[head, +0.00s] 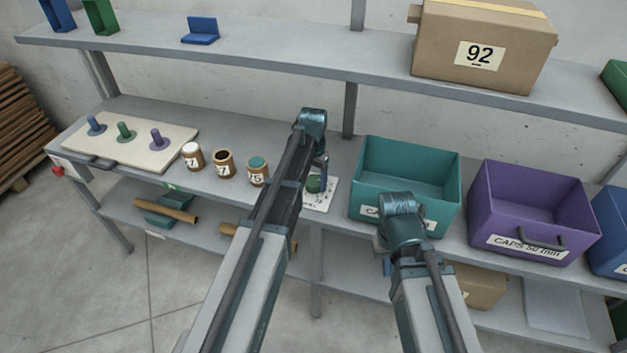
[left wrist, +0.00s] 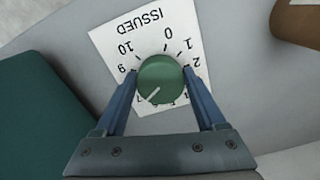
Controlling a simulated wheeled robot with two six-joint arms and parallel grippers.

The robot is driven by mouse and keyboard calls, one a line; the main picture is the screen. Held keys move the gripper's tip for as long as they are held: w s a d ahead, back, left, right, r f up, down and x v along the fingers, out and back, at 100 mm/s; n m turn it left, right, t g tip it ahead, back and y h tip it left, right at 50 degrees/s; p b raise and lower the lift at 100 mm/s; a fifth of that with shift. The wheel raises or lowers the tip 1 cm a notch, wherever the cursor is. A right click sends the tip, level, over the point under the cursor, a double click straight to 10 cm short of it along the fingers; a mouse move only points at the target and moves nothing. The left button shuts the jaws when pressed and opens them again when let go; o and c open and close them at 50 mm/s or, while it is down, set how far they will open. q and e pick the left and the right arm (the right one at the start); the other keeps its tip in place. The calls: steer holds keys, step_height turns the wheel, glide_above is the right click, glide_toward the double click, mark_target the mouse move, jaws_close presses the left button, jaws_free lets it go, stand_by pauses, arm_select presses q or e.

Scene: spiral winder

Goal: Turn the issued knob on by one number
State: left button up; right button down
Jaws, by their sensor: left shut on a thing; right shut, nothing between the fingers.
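The issued knob (head: 314,184) is a round green knob on a white dial card (head: 321,203) on the middle shelf. In the left wrist view the knob (left wrist: 160,76) sits on the card marked ISSUED (left wrist: 143,24), with numbers around it, seen upside down. Its white pointer line points to the lower left; the number at its end is not clear. My left gripper (left wrist: 162,80) is shut on the knob, one finger on each side; in the head view it (head: 319,178) is over the card. My right gripper (head: 384,246) is shut and empty in front of the teal bin.
A teal bin (head: 440,213) and a purple bin (head: 497,231) stand right of the card. Several jars (head: 258,171) and a pegged board (head: 176,143) are to the left. A carton marked 92 (head: 480,25) sits on the upper shelf.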

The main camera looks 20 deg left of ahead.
mark_target(313, 181)
arm_select(q)
steer(key=o, duration=1.3)
steer(key=shift+r, duration=0.15)
step_height(313, 181, up, 7)
steer(key=p, duration=0.7)
steer(key=shift+r+p, duration=0.15)
steer(key=shift+p, duration=0.15)
